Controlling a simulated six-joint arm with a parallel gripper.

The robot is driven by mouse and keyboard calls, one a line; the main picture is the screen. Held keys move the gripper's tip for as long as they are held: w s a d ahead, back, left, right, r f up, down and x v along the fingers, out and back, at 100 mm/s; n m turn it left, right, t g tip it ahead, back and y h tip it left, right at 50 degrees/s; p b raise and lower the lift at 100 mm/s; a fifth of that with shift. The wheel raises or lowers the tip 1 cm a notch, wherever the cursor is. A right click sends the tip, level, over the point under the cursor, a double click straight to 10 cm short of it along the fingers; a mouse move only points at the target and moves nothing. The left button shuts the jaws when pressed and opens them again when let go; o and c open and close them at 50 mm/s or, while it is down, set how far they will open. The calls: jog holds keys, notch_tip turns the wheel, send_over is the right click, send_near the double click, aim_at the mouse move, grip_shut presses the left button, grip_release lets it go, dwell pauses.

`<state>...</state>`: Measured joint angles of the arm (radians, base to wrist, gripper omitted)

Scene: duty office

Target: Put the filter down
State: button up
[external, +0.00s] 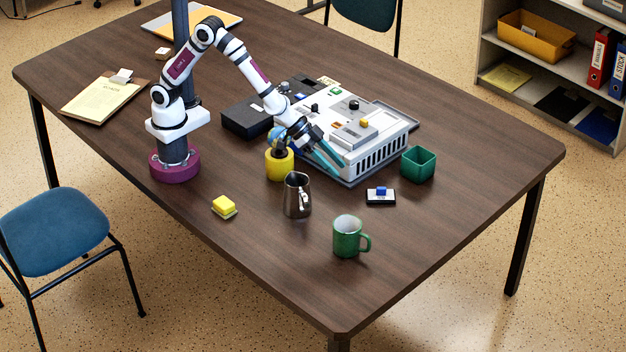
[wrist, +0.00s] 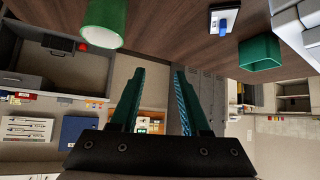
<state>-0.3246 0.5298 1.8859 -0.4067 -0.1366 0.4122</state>
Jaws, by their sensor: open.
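My gripper (external: 328,156) is low beside the front left side of the white machine (external: 380,153), its teal fingers tilted downward. In the wrist view my gripper (wrist: 160,72) has its fingers apart with nothing between them. I cannot make out for certain which thing is the filter; none shows in the fingers. A yellow cup (external: 280,167) stands just left of the gripper, with dark and blue parts above it that I cannot tell apart from the arm.
A metal pitcher (external: 297,197), a green mug (external: 346,238), a blue-knobbed block (external: 381,197) and a green square cup (external: 418,163) stand near the gripper. A yellow block (external: 224,206) lies to the left. The table's front right is clear.

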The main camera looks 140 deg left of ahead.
jog(key=s+d+r+m+g+h, duration=0.2)
jog(key=s+d+r+m, duration=0.1)
jog(key=s+d, duration=0.45)
jog(key=s+d+r+m+g+h, duration=0.2)
jog(key=s+d+m, duration=0.1)
jog(key=s+d, duration=0.45)
jog(key=s+m+g+y, duration=0.2)
jog(key=s+m+g, duration=0.2)
jog(key=s, duration=2)
jog(key=shift+r+g, duration=0.25)
jog(key=shift+g, duration=0.25)
jog(key=shift+s+d, duration=0.1)
